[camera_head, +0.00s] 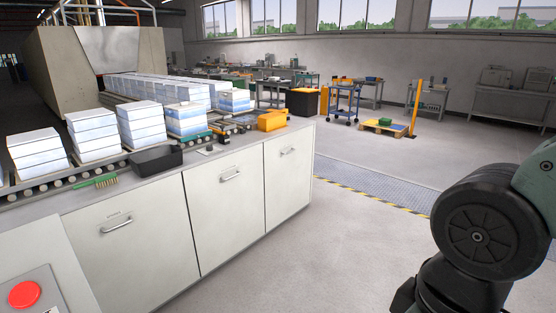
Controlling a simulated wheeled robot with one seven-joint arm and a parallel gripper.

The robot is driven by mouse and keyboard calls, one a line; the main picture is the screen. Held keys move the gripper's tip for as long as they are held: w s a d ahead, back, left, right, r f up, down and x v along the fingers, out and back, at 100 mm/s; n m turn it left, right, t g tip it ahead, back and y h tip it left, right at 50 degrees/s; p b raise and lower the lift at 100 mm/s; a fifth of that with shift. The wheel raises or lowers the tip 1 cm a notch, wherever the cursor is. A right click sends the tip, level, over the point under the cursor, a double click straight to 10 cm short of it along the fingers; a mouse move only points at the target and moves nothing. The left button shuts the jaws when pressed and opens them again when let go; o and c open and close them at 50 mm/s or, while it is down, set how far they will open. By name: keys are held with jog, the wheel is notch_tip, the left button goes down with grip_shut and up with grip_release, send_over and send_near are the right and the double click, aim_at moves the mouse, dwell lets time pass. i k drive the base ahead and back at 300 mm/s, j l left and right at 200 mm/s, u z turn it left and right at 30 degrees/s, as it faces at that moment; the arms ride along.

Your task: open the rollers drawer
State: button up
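A long pale cabinet has three flat fronts in a row, all closed: the left front (135,255), the middle front (226,215) and the right front (287,178). Each has a metal bar handle near its top: the left handle (117,226), the middle handle (230,175) and the right handle (288,151). Small labels sit above the handles, too small to read, so I cannot tell which front is the rollers drawer. My arm shows at the right edge, apart from the cabinet. My gripper is not in view.
On the cabinet top lie a black tray (155,160), a green-handled brush (97,181) and an orange box (272,120). White stacked blocks (95,134) stand on the roller conveyor behind. A red button (24,294) is at the lower left. The floor right of the cabinet is clear.

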aim_at(224, 196)
jog(key=i, duration=2.5)
jog(key=i+u, duration=0.2)
jog(key=i, duration=0.3)
jog(key=i+l+u, duration=0.2)
jog(key=i, duration=0.25)
jog(key=i+l+u, duration=0.25)
jog(key=i, duration=0.2)
